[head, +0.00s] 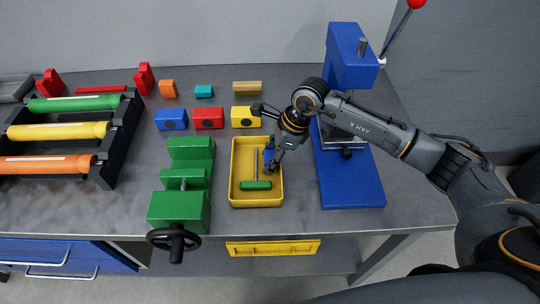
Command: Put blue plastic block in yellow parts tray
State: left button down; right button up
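The yellow parts tray (235,190) sits on the grey workbench between the green vise and the blue press. A green-handled tool (256,185) lies in it. A small blue block (269,151) shows inside the tray's outline near its right wall, partly hidden by a finger; whether it touches the tray floor is hard to tell. My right gripper (264,139) is over the tray's right side with its fingers spread wide, one toward the yellow block and one down beside the blue piece. Another blue block (171,119) with a dark round mark stands behind the vise. My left gripper is not in view.
A green vise (181,200) stands close left of the tray, and a blue press (350,180) close right. Red (208,118) and yellow (240,115) blocks stand behind. Orange, teal and wooden pieces lie farther back. A rack of coloured rollers (60,131) is at left.

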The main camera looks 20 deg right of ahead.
jog(key=o, duration=0.4)
jog(key=shift+o, duration=0.2)
jog(key=shift+r+p, duration=0.25)
jog(key=shift+p, duration=0.1)
jog(key=shift+d+r+b, duration=0.25)
jog(key=shift+r+b, duration=0.05)
jog(key=shift+b, duration=0.05)
jog(key=b+v, duration=0.2)
jog(key=v, duration=0.9)
jog(key=shift+s, duration=0.1)
